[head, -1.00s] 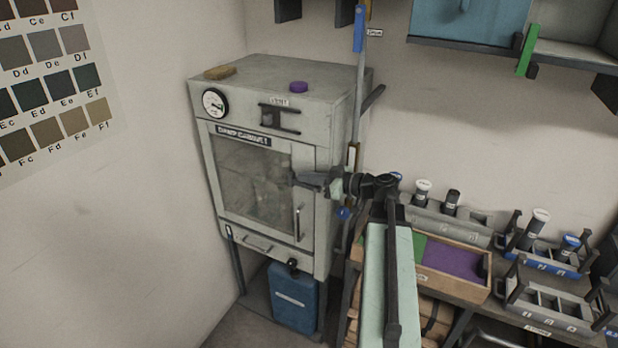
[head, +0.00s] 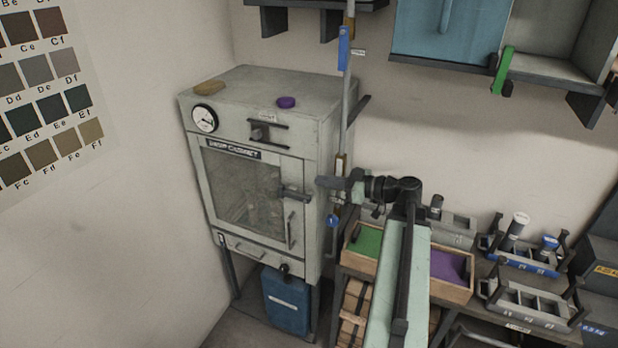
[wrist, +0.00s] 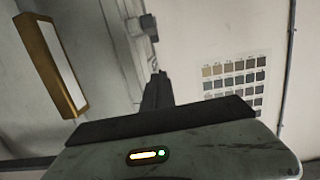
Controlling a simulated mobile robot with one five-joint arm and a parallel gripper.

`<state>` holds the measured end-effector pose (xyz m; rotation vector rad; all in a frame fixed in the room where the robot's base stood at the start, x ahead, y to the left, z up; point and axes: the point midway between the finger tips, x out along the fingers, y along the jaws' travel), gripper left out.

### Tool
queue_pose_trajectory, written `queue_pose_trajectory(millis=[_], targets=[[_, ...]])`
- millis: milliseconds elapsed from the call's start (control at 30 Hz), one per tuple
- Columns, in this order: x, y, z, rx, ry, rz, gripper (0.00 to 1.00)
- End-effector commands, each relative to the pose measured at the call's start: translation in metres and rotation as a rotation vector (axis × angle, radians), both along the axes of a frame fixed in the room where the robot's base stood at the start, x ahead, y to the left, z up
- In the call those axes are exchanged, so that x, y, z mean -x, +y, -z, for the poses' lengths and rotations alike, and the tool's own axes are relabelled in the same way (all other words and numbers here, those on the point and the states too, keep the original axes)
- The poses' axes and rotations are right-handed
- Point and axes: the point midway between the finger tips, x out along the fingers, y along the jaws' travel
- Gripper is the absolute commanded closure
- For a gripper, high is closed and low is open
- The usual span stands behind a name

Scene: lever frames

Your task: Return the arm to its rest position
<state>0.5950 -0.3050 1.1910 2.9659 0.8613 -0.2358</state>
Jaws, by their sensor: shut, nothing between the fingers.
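My arm reaches up from the bottom of the head view, bends at a dark joint and points left. My gripper (head: 325,182) is at its end, shut and empty, just right of the grey drop cabinet (head: 318,150). It appears apart from the dark latch lever (head: 295,193) on the cabinet's door edge, though the depth between them is hard to judge. In the wrist view the dark fingers of my gripper (wrist: 157,88) are together with nothing between them. The cabinet's glass door (head: 242,190) looks closed.
A vertical pole (head: 347,100) with coloured tags stands behind my gripper. A wooden tray (head: 458,291) and blue rack (head: 530,265) are on the bench at right. Shelves hang above. A blue container (head: 287,300) sits under the cabinet. A colour chart (wrist: 232,80) is on the wall.

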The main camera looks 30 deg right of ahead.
Motion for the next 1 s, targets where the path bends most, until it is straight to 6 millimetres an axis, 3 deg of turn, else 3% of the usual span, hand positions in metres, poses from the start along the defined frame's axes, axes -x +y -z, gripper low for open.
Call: queue_pose_trajectory(millis=[367,467,567,667,733,900,1000], targets=[[0.005,-0.002,-0.001,0.0,0.0,-0.001,1.0],[-0.002,0.009,-0.001,-0.001,0.0,-0.023,1.0],[-0.024,0.055,0.001,0.0,0.0,-0.104,1.0],[-0.051,0.135,0.005,0.007,0.007,-0.239,1.0],[-0.062,0.195,0.02,0.052,0.048,-0.343,1.0],[-0.054,0.325,0.081,0.189,0.296,-0.547,1.0],[-0.034,0.376,0.122,0.283,0.521,-0.586,1.0]])
